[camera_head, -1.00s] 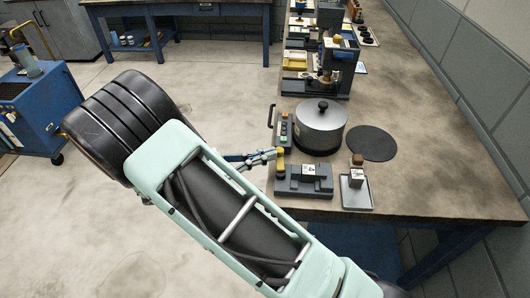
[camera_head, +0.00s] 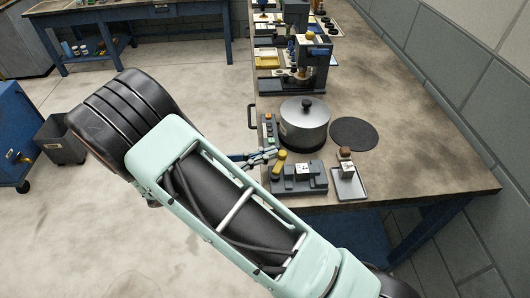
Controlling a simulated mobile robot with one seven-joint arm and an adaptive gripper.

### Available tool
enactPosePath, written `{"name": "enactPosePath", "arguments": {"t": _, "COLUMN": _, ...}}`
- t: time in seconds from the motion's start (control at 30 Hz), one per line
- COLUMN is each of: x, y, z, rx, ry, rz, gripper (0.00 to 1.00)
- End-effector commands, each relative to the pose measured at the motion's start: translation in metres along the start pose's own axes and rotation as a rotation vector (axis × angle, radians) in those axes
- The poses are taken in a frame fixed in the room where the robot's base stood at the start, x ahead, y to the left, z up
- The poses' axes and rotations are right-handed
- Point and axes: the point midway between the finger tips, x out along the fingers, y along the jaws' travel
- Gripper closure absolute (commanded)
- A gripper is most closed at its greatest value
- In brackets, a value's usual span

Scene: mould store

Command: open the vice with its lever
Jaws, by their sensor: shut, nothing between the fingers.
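The grey vice (camera_head: 306,184) sits near the front left corner of the workbench, with a small pale block marked with dark figures (camera_head: 303,169) at its jaws. Its yellow-ended lever (camera_head: 279,160) stands at the vice's left side, its tip leaning slightly right and away from me. My gripper (camera_head: 270,154) is shut and empty, reaching in from the left, with its fingertips right beside the lever's yellow end. I cannot tell whether they touch it. My arm hides the floor and bench edge below left.
A lidded grey pot (camera_head: 303,125) stands close behind the vice, with a control panel with coloured buttons (camera_head: 268,130) on its left. A black round mat (camera_head: 353,134) and a small tray (camera_head: 349,186) lie to the right. A press (camera_head: 308,65) stands farther back. The bench's right side is bare.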

Motion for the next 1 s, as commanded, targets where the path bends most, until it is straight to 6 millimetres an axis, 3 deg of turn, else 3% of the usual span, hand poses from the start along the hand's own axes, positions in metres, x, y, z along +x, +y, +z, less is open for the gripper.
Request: {"name": "enactPosePath", "arguments": {"t": 1.0, "x": 0.0064, "y": -0.0007, "z": 0.0001, "rx": 0.0, "ry": 0.0, "rz": 0.001, "gripper": 1.0}}
